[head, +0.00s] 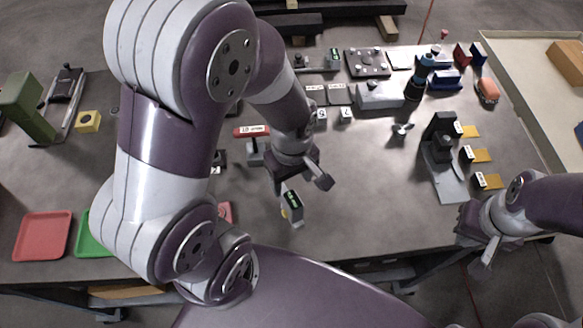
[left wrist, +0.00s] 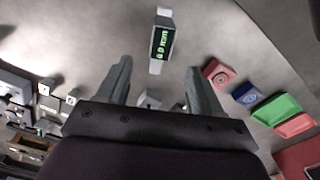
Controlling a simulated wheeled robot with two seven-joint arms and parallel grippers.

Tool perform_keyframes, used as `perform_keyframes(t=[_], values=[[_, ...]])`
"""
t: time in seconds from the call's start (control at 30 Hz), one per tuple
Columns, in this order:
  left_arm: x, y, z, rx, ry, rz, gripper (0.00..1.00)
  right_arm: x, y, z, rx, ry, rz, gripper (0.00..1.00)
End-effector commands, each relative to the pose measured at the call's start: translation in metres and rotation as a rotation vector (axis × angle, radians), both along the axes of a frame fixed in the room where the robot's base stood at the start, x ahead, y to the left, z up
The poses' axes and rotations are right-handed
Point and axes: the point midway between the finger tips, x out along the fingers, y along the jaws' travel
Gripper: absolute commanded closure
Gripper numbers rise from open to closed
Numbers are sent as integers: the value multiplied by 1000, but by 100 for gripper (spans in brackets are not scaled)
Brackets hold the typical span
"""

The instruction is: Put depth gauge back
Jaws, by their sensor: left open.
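The depth gauge (head: 293,204), a small dark and white device with a lit green display, is on the grey table just below my left gripper in the head view. It also shows in the left wrist view (left wrist: 161,42), beyond the fingertips and roughly centred between them. My left gripper (head: 304,184) is open and empty; in the left wrist view its two fingers (left wrist: 160,76) are spread apart, not touching the gauge. My right gripper (head: 478,240) is at the table's right front edge, away from the gauge; its jaw opening is unclear.
A red-handled tool (head: 252,131) on a grey block is left of my left gripper. A red tray (head: 42,236) and a partly hidden green tray (head: 92,236) are front left. A black stand (head: 440,140) is at right. Table between gauge and stand is clear.

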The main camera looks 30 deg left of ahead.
Motion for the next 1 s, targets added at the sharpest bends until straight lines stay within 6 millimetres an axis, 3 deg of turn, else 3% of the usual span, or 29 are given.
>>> perform_keyframes(t=[0.13, 0.27, 0.33, 0.5, 0.6, 0.9, 1.0], values=[[1, 0, 31, 0, -4, 0, 34, 0, 0, -2, 0, 0, 0, 100], [0, 0, 45, 0, -2, -25, 34, 0, 0, -3, 0, 0, 0, 100], [1, 3, 47, -1, -16, -153, 34, 0, 0, -3, 0, 0, 0, 100], [5, 13, 42, 24, -79, -692, 34, 0, 0, -3, 0, 0, 0, 100], [7, 16, 40, 44, -102, -896, 34, 0, 0, -3, 0, 0, 0, 100], [7, 17, 38, 53, -109, -966, 34, 0, 0, -5, 0, 0, 0, 100], [7, 17, 12, 52, -108, -965, 34, 0, 0, -30, 0, -1, 0, 100]])
